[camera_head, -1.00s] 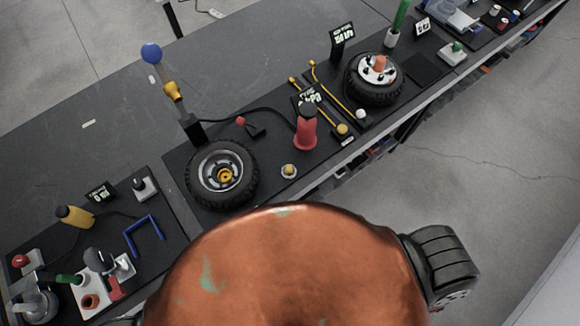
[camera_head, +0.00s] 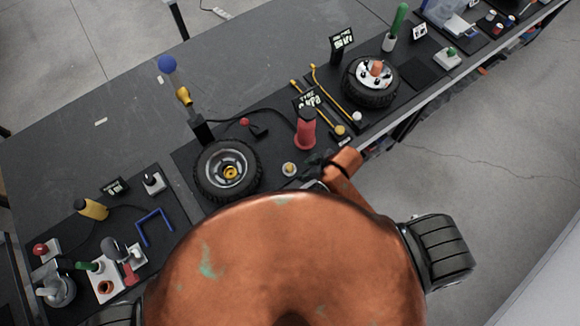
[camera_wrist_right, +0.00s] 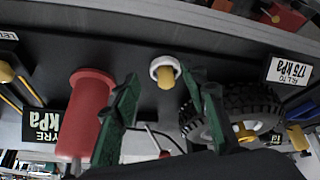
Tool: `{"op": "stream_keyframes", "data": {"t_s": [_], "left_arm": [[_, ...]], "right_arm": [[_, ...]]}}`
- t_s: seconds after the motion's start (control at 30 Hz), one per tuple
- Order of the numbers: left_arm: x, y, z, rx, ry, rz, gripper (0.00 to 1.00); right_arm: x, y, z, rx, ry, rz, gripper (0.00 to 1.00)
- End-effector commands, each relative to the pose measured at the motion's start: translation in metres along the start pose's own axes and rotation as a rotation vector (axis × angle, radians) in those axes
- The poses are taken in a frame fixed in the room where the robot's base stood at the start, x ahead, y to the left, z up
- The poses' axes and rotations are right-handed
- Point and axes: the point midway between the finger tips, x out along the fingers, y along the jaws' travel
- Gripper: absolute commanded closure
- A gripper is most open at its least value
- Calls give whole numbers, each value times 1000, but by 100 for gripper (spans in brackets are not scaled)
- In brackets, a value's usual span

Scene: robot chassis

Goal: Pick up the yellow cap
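The yellow cap (camera_head: 290,169) is a small knob on a pale round base, on the dark mat between the red bottle-shaped object (camera_head: 305,129) and the left tyre (camera_head: 227,170). In the right wrist view the yellow cap (camera_wrist_right: 166,77) sits in a white ring, just beyond and between the green fingertips. My right gripper (camera_wrist_right: 161,84) is open and empty. In the head view the right gripper (camera_head: 316,172) is a small dark shape just right of the cap, partly hidden by my orange body. My left gripper is not in view.
The red object (camera_wrist_right: 85,112) stands close to one finger and the tyre (camera_wrist_right: 240,108) close to the other. Another tyre (camera_head: 370,81) and two yellow rods lie farther right. A blue-topped upright stick (camera_head: 180,88) stands behind the left tyre. The grey bench behind is mostly bare.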

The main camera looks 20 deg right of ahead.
Motion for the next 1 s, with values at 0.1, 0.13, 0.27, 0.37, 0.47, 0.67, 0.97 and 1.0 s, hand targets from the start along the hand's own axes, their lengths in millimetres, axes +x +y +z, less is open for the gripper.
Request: {"op": "stream_keyframes", "data": {"t_s": [0.1,0.13,0.27,0.37,0.47,0.67,0.97,1.0], "left_arm": [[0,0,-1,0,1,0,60],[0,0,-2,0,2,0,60],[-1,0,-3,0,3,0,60],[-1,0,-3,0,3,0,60],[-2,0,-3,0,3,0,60],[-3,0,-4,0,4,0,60],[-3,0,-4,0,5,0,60],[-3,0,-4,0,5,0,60]], "right_arm": [[5,-11,-38,-188,26,-48,60],[6,-15,-46,-239,31,-62,60],[11,-33,-80,-493,40,-125,60],[14,-46,-100,-737,24,-181,60],[15,-51,-106,-991,-24,-241,60],[10,-28,-93,-1372,-169,-351,60],[-2,10,-74,-1571,-302,-444,60],[-1,11,-72,-1577,-306,-448,60]]}}
